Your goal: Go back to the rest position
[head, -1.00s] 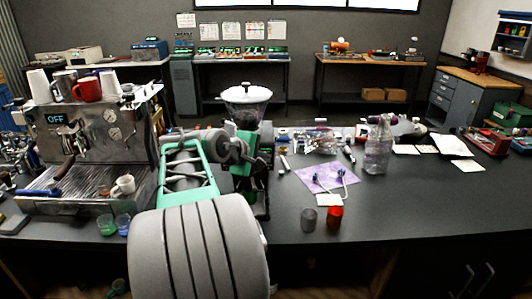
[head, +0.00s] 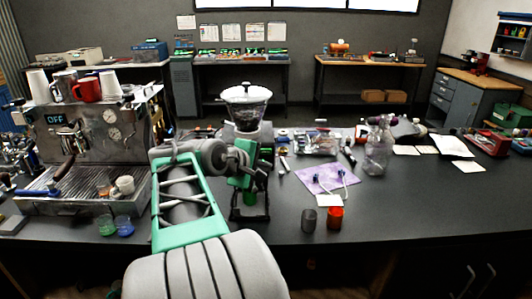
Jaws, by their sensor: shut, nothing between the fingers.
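My arm reaches up from the bottom of the head view, with its green and grey links left of centre. My gripper (head: 260,164) is at the far end of the arm, in front of the coffee grinder (head: 246,104) with the white lid and clear hopper. The gripper is small and dark against the grinder, so its fingertips are hard to make out. It appears shut and I see nothing held in it. My arm hides part of the grinder's body.
The espresso machine (head: 100,135) stands left of my arm, with small cups (head: 123,225) before it. A purple mat (head: 322,176), a dark cup (head: 308,219), a red cup (head: 335,217) and clear bottles (head: 376,155) are to the right. The counter's front right (head: 430,205) is clear.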

